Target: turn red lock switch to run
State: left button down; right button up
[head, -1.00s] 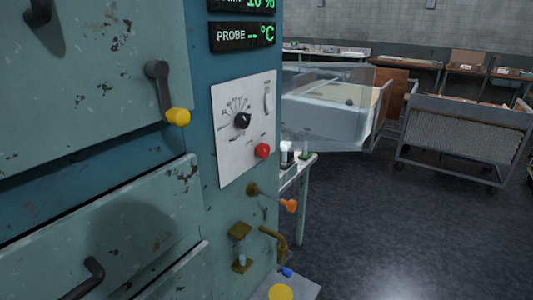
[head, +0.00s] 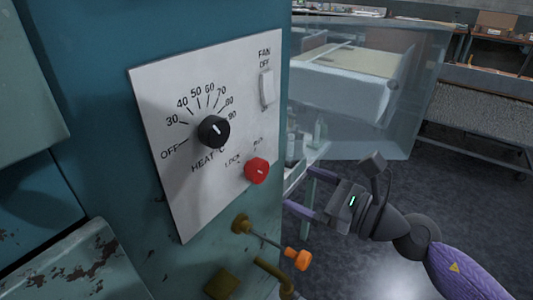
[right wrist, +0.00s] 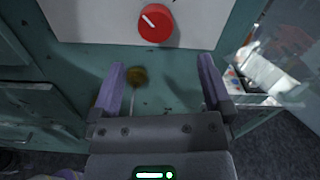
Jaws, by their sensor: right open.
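The red lock switch (head: 257,170) is a round knob low on the white control panel (head: 180,195), under the words LOCK and RUN. It also shows in the right wrist view (right wrist: 155,23), where its white mark points up and left, towards the LOCK side. My right gripper (head: 297,188) is open and empty, to the right of the knob and apart from it. In the right wrist view, its two purple fingers (right wrist: 161,68) stand below the knob, one to each side. My left gripper is not in view.
A black HEAT knob (head: 214,131) and a white FAN switch (head: 267,88) share the panel. An orange-tipped lever (head: 302,259) sticks out below. A clear panel (head: 370,110) stands behind my right gripper. Dark floor lies open to the right.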

aim_at(262, 172)
jog(key=a, duration=0.1)
jog(key=w+a, duration=0.1)
jog(key=a, duration=0.1)
jog(key=shift+w+a+r+p, duration=0.15)
jog(key=shift+r+p, duration=0.2)
jog(key=shift+p, duration=0.05)
jog(key=x, duration=0.4)
jog(key=shift+w+a+f, duration=0.15)
jog(key=shift+w+f, duration=0.05)
jog(key=shift+f, duration=0.05)
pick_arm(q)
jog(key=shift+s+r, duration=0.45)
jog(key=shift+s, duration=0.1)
pick_arm(e)
jog(key=shift+w+a, duration=0.25)
jog(key=shift+a, duration=0.1)
jog(key=c, duration=1.3)
jog(key=shift+o, duration=0.2)
